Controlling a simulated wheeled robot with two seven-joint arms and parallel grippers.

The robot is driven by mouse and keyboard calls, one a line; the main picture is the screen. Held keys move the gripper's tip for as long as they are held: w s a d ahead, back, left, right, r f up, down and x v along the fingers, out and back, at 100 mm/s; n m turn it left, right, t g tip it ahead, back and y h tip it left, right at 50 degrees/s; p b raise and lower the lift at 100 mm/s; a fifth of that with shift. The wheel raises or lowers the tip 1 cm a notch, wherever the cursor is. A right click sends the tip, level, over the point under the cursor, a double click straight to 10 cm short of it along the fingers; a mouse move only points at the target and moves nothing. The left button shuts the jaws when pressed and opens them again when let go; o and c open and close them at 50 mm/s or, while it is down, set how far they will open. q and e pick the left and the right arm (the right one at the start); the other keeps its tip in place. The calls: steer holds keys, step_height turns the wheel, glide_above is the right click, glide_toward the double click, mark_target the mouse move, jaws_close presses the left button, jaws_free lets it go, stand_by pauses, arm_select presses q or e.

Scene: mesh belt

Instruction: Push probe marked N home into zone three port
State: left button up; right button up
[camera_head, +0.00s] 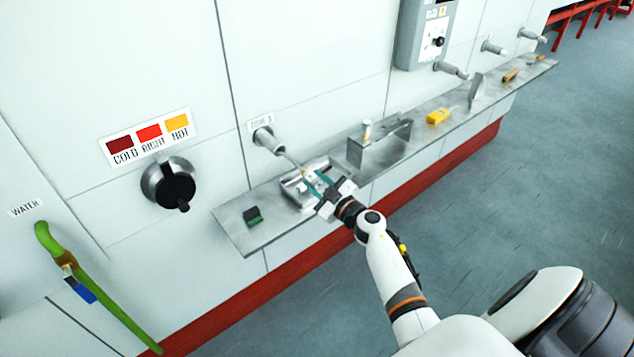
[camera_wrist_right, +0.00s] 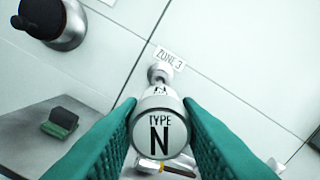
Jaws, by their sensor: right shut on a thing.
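My right gripper (camera_head: 318,182) is shut on the probe marked N, its teal fingers on either side of the probe's head. The round white end reading "TYPE N" (camera_wrist_right: 160,134) faces the wrist camera. In the head view the probe's thin pale shaft (camera_head: 292,161) runs up and left to the zone three port (camera_head: 263,137), a grey stub on the wall. A length of shaft shows outside the port; I cannot tell how deep the tip is. The "ZONE 3" label (camera_wrist_right: 170,59) sits just above the port (camera_wrist_right: 160,74). My left gripper is not in view.
A metal tray (camera_head: 290,190) lies on the steel shelf (camera_head: 236,232) under the gripper. A dark green block (camera_head: 252,216) is left of it; a metal bracket stand (camera_head: 368,156) and yellow device (camera_head: 438,117) are right. A black knob (camera_head: 176,187) projects from the wall.

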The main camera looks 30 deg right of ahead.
mark_target(296, 164)
steer(key=shift+w+a+b, duration=0.2)
steer(key=shift+w+b, duration=0.4)
steer(key=shift+w, duration=2.2)
steer(key=shift+w+a+b, duration=0.1)
steer(key=shift+w+b, duration=0.4)
steer(key=shift+w, duration=1.3)
steer(key=shift+w+a+b, duration=0.1)
steer(key=shift+w+b, duration=0.5)
steer(key=shift+w, duration=0.3)
steer(key=o, duration=1)
steer(key=shift+s, duration=0.15)
steer(key=shift+s, duration=0.35)
steer(key=s, duration=0.3)
steer(key=s+p, duration=0.1)
steer(key=s, duration=0.3)
steer(key=s+d, duration=0.1)
steer(key=s, duration=0.3)
steer(key=shift+p, duration=0.3)
